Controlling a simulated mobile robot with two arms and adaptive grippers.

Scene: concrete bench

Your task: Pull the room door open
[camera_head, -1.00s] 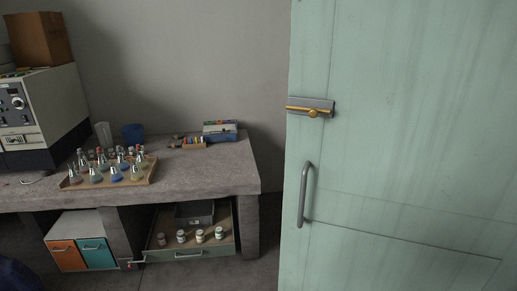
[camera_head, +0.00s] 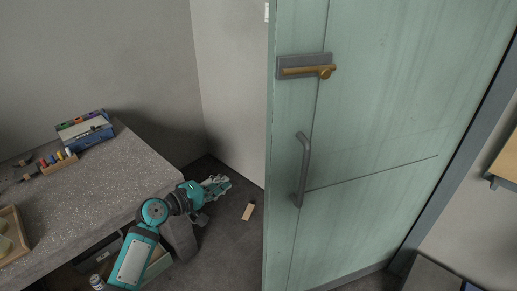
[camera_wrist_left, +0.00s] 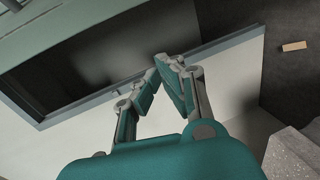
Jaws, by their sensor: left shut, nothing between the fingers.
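The pale green room door (camera_head: 390,110) fills the right half of the head view. Its left edge is free and stands out from the wall, so it looks partly open. A brass lever (camera_head: 300,71) on a grey plate sits near that edge, with a grey vertical bar handle (camera_head: 303,170) below it. My left gripper (camera_head: 226,182) is shut and empty, left of the door edge and apart from it. In the left wrist view its fingers (camera_wrist_left: 165,62) meet in front of a dark framed opening (camera_wrist_left: 80,70). My right gripper is not in view.
A concrete bench (camera_head: 100,190) stands at left, with a blue box (camera_head: 88,133) on it. A small wooden block (camera_head: 248,211) lies on the floor between bench and door. A wooden shelf (camera_head: 503,160) is at far right. Some floor is clear left of the door.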

